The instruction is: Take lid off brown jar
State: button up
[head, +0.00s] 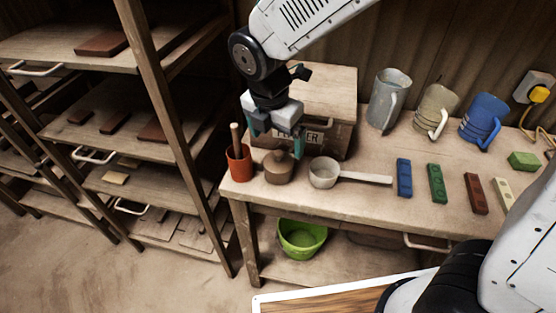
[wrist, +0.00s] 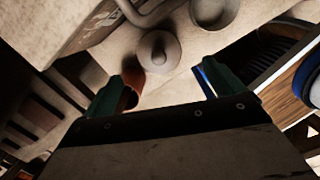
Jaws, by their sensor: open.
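The brown jar (head: 278,171) stands on the workbench near its left front corner. Its lid (head: 278,157) with a small knob sits on top. In the wrist view the lid (wrist: 159,52) shows from above, ahead of the fingertips and between their lines. My gripper (head: 274,142) is open and empty, above the jar and in front of the wooden box. In the wrist view my gripper (wrist: 162,88) has its two green fingers wide apart. The fingers look apart from the lid.
A red-orange cup (head: 238,163) with a stick stands close left of the jar. A pale ladle (head: 324,173) lies close right. The wooden box (head: 335,132) is behind. Several coloured blocks lie further right, with a grey mug (head: 388,98) and other mugs behind.

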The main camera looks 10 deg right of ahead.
aim_at(278, 152)
jog(key=f, duration=0.4)
jog(key=w+f, duration=0.1)
jog(key=f, duration=0.1)
jog(key=shift+d+f, duration=0.2)
jog(key=shift+d, duration=0.15)
jog(key=shift+c, duration=0.3)
jog(key=c, duration=1)
